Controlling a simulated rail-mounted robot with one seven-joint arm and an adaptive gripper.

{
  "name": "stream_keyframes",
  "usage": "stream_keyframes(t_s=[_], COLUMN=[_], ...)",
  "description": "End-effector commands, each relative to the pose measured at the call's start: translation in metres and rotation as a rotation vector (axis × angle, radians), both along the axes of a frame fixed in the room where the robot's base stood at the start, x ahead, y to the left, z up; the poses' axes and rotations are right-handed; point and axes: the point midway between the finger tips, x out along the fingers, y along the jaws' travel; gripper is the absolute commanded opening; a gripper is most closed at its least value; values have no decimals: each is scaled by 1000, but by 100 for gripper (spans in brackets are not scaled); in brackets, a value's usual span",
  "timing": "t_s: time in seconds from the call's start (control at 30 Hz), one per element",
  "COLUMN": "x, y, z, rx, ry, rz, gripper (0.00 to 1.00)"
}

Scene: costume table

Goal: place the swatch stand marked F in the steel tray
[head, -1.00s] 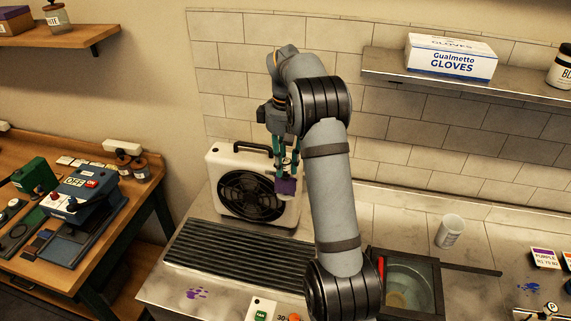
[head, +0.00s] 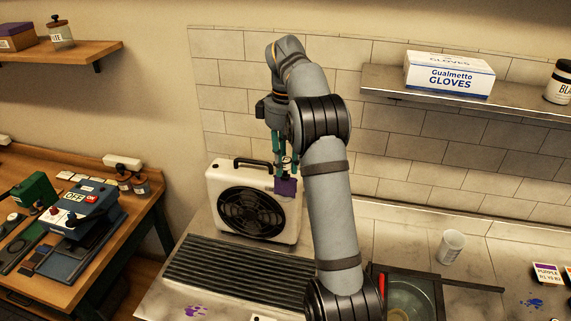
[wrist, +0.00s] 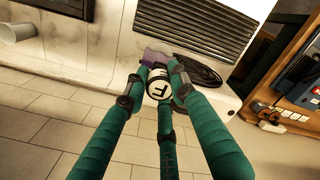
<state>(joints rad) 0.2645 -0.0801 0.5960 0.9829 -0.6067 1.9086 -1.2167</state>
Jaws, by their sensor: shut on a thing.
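My gripper (head: 286,176) is shut on a small swatch stand with a purple swatch (head: 286,187), held up in front of the fan's upper right corner. In the wrist view the green fingers close around the stand's white round label (wrist: 157,88), with the purple swatch (wrist: 156,57) beyond it. The dark letter on the label looks like a T or an F, and I cannot tell which. No steel tray can be clearly made out in either view.
A cream fan (head: 251,208) stands behind a ribbed black drain rack (head: 235,269) on the counter. A white cup (head: 450,247) stands right of my arm near a dark-rimmed basin (head: 410,292). A glove box (head: 449,74) sits on the wall shelf. A workbench (head: 120,238) is at left.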

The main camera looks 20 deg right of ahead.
Motion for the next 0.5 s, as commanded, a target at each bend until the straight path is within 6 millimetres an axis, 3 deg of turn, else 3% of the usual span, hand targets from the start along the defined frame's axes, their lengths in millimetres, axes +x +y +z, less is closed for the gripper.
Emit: stream_keyframes(t_s=[0.5], x=[1], y=[0], z=[46], rx=[0], ry=[-3], rz=[-2], gripper=[0])
